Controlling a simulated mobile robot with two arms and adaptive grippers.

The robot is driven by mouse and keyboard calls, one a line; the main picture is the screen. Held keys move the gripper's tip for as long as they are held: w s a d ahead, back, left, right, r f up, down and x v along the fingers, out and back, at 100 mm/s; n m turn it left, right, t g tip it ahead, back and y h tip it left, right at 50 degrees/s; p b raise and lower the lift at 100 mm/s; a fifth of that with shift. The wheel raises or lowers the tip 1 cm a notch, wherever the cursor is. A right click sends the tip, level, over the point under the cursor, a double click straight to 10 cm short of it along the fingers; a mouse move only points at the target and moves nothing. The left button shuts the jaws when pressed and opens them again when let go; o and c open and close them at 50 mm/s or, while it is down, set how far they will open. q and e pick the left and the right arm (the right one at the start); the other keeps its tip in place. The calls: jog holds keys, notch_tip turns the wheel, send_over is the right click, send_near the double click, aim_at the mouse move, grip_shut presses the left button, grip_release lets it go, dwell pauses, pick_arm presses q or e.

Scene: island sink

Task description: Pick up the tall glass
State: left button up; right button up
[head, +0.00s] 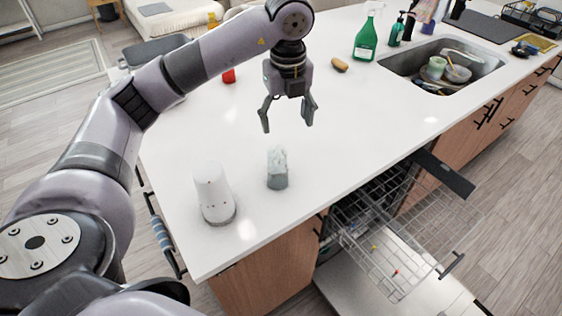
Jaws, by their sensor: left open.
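A tall glass (277,168), greyish and translucent, stands upright on the white island counter (350,140), in the lower middle of the head view. My left gripper (287,118) hangs above the counter with its two fingers spread apart and pointing down. It is empty. In the picture it shows just above the glass and does not touch it. My right gripper is not in the head view.
A white cylindrical device (213,193) stands left of the glass. The dishwasher (385,245) is open with its rack out. The counter's middle is clear.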

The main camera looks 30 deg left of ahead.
aim_at(278, 152)
pick_arm(q)
jog(key=shift+y, duration=0.3)
jog(key=a+f+p, duration=0.1)
jog(key=f, duration=0.2)
jog(key=f+p, duration=0.1)
jog(key=f, duration=0.3)
jog(key=a+f+p, duration=0.1)
jog(key=f, duration=0.3)
jog(key=shift+w+a+f+p, duration=0.15)
jog(key=shift+w+a+p, duration=0.15)
jog(key=f+p, duration=0.1)
jog(key=f, duration=0.1)
jog(key=a+f+p, duration=0.1)
jog(key=f+p, duration=0.1)
jog(key=shift+w+f, duration=0.2)
jog(key=shift+f, duration=0.45)
jog(key=shift+c, duration=0.3)
jog(key=shift+w, duration=0.1)
jog(key=c, duration=1.3)
jog(key=shift+r, duration=0.1)
